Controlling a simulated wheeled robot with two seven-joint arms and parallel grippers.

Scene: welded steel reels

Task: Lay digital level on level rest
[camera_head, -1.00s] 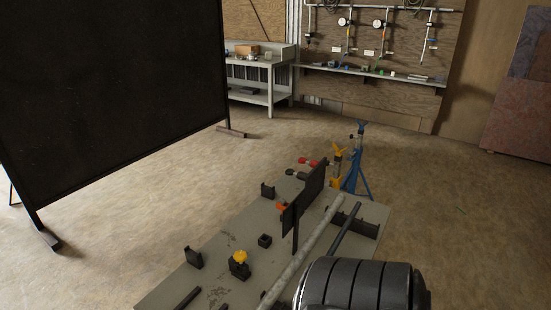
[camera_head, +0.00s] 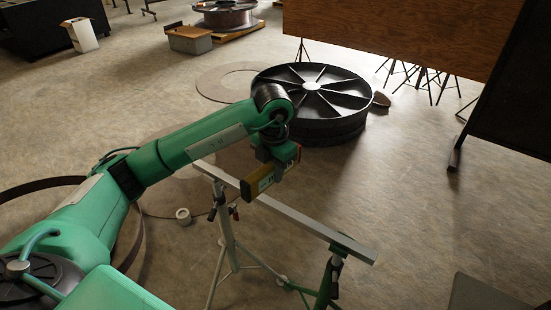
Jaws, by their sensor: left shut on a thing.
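The level is tilted in the picture and appears over a long pale bar on stands (camera_head: 311,225), which looks like the level rest. The level overlaps the bar's middle left part in the picture; I cannot tell whether they touch. The gripper's fingers partly hide the level. My right gripper is not in view.
A large black spoked reel (camera_head: 312,100) lies on the floor behind the bar. A tripod stand (camera_head: 229,240) and a green-topped stand (camera_head: 329,283) carry the bar. A wood panel (camera_head: 420,38) stands at the back right.

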